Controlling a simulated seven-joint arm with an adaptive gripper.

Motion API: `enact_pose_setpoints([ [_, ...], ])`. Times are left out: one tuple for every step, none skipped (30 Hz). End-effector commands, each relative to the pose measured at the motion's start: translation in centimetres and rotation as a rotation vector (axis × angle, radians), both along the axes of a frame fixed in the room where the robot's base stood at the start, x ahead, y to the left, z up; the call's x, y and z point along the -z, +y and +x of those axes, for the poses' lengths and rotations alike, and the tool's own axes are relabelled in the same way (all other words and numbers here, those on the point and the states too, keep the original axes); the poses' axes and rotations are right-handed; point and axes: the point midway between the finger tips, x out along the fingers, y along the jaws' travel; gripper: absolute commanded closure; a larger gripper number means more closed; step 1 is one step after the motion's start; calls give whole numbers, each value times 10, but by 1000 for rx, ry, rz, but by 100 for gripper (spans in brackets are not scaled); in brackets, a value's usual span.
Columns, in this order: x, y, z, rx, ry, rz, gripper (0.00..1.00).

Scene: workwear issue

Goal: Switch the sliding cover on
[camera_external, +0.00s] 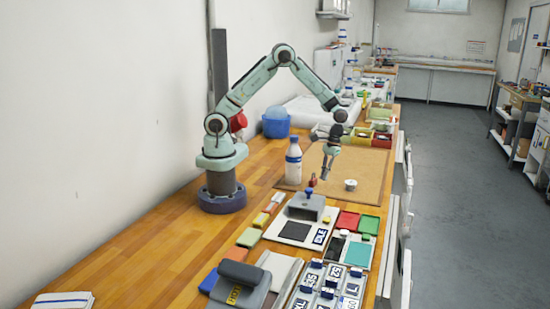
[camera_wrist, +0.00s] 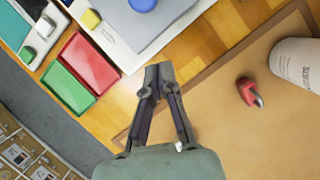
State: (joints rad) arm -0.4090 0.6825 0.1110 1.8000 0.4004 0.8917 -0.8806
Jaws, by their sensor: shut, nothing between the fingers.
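The sliding cover (camera_external: 306,207) looks like a grey block with a blue knob on top. It sits at the far end of a white plate (camera_external: 272,232) with a dark square and a label that appears to read IDLE. In the wrist view, the blue knob (camera_wrist: 142,4) is cut by the top edge, beside part of the white plate. My gripper (camera_external: 325,178) points down above the near part of the brown mat, beyond the cover and apart from it. In the wrist view its fingertips (camera_wrist: 158,71) are together and empty.
A small round metal-looking item (camera_external: 351,185) is on the brown mat (camera_external: 365,163). Red (camera_external: 347,221) and green (camera_external: 369,224) trays lie right of the plate. Size-labelled tiles (camera_external: 325,285) lie nearer the camera.

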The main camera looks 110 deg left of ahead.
Motion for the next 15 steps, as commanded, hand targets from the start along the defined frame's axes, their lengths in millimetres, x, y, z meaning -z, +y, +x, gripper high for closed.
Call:
enact_pose_setpoints([
  [10, -4, -3, 2, 5, -2, 100],
  [13, -6, -4, 3, 4, -1, 100],
  [12, -13, -7, 3, 2, -1, 100],
  [13, -18, -9, 3, 1, 0, 100],
  [13, -21, -11, 2, 0, 0, 100],
  [14, -25, -13, 2, 1, 1, 100],
  [14, -28, -15, 2, 1, 1, 100],
  [15, -31, -16, 1, 1, 0, 100],
  [15, -33, -17, 1, 2, 1, 100],
  [15, -35, -18, 0, 1, 0, 100],
  [16, -36, -18, 0, 1, 0, 100],
  [16, -37, -19, 0, 0, 1, 100],
  [16, -38, -19, 0, 0, 1, 100],
  [16, -38, -20, 0, 0, 1, 100],
  [16, -38, -20, 0, 0, 1, 100],
])
